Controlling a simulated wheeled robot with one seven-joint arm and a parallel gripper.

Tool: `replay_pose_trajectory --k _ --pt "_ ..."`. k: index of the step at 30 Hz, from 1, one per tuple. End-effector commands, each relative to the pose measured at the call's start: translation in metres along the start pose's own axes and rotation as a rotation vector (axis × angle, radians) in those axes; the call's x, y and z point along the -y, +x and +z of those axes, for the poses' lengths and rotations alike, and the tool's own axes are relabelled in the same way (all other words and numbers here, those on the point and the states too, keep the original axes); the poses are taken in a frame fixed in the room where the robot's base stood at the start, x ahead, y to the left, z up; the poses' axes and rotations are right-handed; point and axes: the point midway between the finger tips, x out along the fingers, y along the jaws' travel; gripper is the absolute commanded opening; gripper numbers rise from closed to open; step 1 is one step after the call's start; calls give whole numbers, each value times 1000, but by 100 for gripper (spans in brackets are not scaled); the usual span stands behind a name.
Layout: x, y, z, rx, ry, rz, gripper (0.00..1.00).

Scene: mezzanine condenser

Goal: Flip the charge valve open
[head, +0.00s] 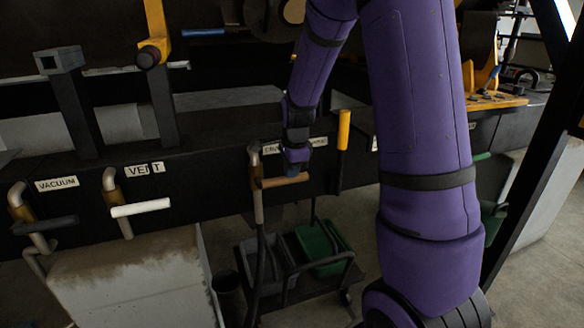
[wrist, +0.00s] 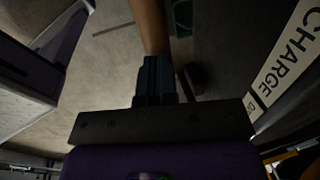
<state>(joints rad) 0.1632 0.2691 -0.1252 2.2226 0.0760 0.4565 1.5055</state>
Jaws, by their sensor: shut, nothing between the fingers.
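The charge valve has a tan-brown handle (head: 271,183) that sticks out level to the right from its pipe under the dark beam. Its label is mostly hidden by my arm in the head view, but the CHARGE label (wrist: 287,62) reads clearly at the right of the wrist view. My gripper (head: 292,187) is shut and empty, at the handle. In the wrist view the closed fingers (wrist: 157,65) overlap the brown handle (wrist: 149,27), which runs up from the fingertips. I cannot tell whether they touch it.
The vent valve's white handle (head: 141,208) and the vacuum valve's black handle (head: 50,225) are to the left. A yellow upright handle (head: 343,130) stands close to the right. Below is a cart with a grey bin (head: 262,265) and a green bin (head: 322,248).

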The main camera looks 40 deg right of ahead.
Motion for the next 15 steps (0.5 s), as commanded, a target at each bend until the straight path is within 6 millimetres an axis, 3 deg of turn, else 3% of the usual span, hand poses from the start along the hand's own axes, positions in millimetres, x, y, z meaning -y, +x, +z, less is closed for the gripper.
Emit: replay_pose_trajectory --k 15 --pt "-2 7 -4 68 18 1 0"
